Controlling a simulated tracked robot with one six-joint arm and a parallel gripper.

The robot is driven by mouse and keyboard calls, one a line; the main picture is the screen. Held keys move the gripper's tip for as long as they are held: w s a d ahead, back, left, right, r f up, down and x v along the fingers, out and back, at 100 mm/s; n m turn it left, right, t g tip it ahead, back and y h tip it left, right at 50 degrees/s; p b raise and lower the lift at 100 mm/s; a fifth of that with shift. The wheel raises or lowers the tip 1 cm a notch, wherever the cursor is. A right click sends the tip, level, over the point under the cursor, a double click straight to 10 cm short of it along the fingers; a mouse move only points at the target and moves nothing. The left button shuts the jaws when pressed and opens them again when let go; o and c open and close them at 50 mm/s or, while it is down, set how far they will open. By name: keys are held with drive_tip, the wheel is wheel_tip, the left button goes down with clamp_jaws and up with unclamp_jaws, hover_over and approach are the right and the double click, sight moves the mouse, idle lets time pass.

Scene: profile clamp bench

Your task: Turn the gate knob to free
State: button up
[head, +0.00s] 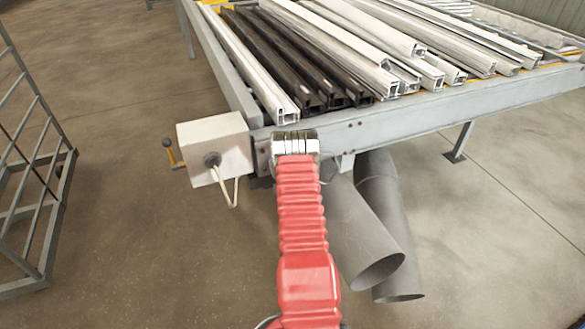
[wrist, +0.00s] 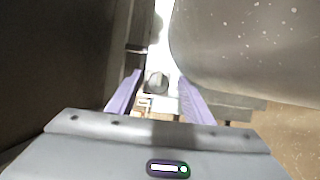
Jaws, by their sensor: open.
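In the wrist view, a small grey round knob (wrist: 157,82) sits in front of a pale, brightly lit surface. I take it to be the gate knob, though its turn position is too small to read. My gripper (wrist: 160,77) is open, with its two purple fingers on either side of the knob in the picture. I see no contact, and the depth between fingertips and knob is unclear. In the head view, my red arm reaches toward the bench's front rail, and its end hides the fingers and whatever is behind them.
The grey bench frame (head: 480,107) carries white and dark profiles (head: 310,88). A white box (head: 228,136) with a cable hangs at its left corner, beside a yellow handle (head: 169,154). Large grey pipes (head: 352,232) lie low to the right. A rack (head: 45,215) stands left.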

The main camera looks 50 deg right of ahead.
drive_tip(key=shift+s+a, duration=0.1)
drive_tip(key=v, duration=1.3)
drive_tip(key=shift+s+a, duration=0.15)
drive_tip(key=shift+a, duration=0.1)
drive_tip(key=shift+f, duration=0.15)
